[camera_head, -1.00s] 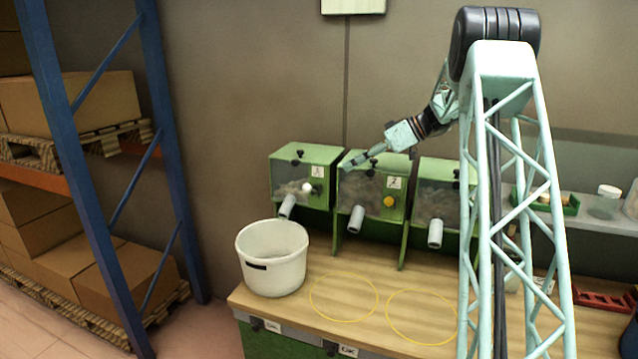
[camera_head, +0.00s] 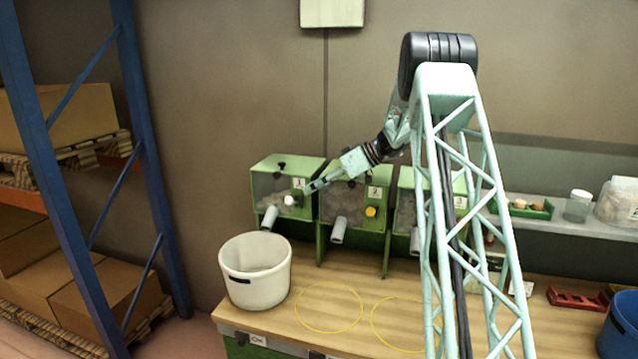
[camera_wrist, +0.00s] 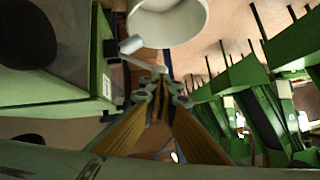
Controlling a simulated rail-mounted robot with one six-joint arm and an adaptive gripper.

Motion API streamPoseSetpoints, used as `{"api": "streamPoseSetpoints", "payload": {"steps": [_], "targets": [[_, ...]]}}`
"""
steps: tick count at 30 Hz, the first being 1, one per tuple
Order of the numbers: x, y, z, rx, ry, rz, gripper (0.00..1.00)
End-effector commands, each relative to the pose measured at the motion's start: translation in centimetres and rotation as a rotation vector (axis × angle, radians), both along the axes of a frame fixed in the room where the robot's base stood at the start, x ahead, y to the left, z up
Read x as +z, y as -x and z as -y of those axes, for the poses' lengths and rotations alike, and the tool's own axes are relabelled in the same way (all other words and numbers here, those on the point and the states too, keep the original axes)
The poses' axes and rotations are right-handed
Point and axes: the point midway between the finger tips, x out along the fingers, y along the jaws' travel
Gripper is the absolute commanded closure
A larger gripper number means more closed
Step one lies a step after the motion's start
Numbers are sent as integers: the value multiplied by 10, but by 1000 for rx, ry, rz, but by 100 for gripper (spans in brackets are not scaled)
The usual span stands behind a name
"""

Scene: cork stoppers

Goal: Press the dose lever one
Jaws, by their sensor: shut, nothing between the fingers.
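Dispenser 1 (camera_head: 268,181) is a green box with a clear front, a "1" label and a grey spout (camera_head: 269,217). Its dose lever has a white knob (camera_head: 290,200) at the box's front right. My gripper (camera_head: 308,189) is shut and empty, pointing down and left, with its tips just right of the knob. In the wrist view the shut fingertips (camera_wrist: 160,84) are beside a pale knob-like part (camera_wrist: 130,45) on a green box, probably the lever. I cannot tell whether they touch it.
Dispenser 2 (camera_head: 341,196), with a yellow knob (camera_head: 370,211), stands close on the right under my arm. Dispenser 3 (camera_head: 405,205) is partly hidden by my arm. A white bucket (camera_head: 256,285) stands on the wooden bench (camera_head: 345,340), left of two empty yellow circles.

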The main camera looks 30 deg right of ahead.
Motion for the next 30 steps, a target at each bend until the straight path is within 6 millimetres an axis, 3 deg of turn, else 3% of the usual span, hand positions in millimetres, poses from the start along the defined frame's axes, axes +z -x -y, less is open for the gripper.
{"api": "streamPoseSetpoints", "payload": {"steps": [12, 30], "targets": [[-23, -22, -28, 0, 1, -1, 100], [-28, -25, -32, -1, 1, 0, 100]]}}
